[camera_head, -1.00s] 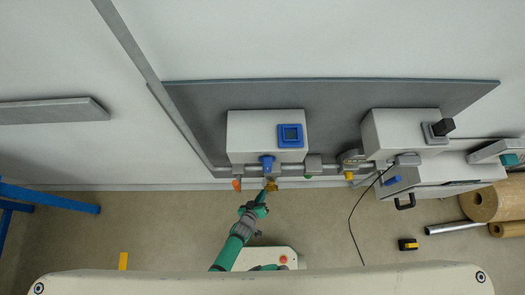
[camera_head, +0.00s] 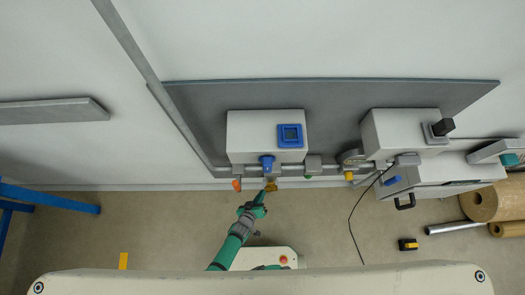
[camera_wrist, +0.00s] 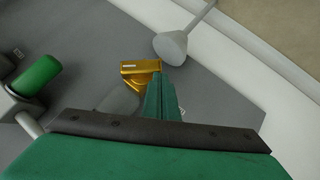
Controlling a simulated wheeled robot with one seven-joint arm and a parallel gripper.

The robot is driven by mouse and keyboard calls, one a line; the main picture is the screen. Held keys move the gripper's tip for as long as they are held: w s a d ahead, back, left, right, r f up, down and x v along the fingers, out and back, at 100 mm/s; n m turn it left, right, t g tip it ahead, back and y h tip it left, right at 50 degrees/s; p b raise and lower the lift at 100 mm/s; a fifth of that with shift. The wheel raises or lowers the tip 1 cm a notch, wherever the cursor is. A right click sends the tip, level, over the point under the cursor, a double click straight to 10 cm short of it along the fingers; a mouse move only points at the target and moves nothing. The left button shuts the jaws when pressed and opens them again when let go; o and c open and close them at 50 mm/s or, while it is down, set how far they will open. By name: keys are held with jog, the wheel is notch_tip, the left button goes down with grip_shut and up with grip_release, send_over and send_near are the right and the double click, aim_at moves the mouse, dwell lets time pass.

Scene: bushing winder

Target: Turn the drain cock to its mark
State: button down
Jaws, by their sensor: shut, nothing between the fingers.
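The yellow cock handle (camera_head: 271,187) sits low on the pipe run below the left grey box, right at the end of my arm. I take it for the drain cock; no readable label shows. In the wrist view the yellow handle (camera_wrist: 140,68) has a flat bar with a light line on it and a curved yellow part below. My gripper (camera_wrist: 158,78) is shut and empty, its green fingers close against the right end of the handle; I cannot tell whether they touch. In the head view my gripper (camera_head: 262,195) partly covers the handle's surroundings. No separate mark is clear.
A green knob (camera_wrist: 36,75) is at left in the wrist view, and a grey cone-ended rod (camera_wrist: 172,45) stands close above right. An orange handle (camera_head: 236,184) and blue handle (camera_head: 267,161) are near my gripper. A black cable (camera_head: 352,220) hangs to the right.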

jog(key=shift+d+f+n+h, duration=0.1)
jog(key=shift+f+n+h, duration=0.35)
jog(key=shift+f, duration=1.3)
jog(key=shift+f, duration=0.15)
dwell(0.9)
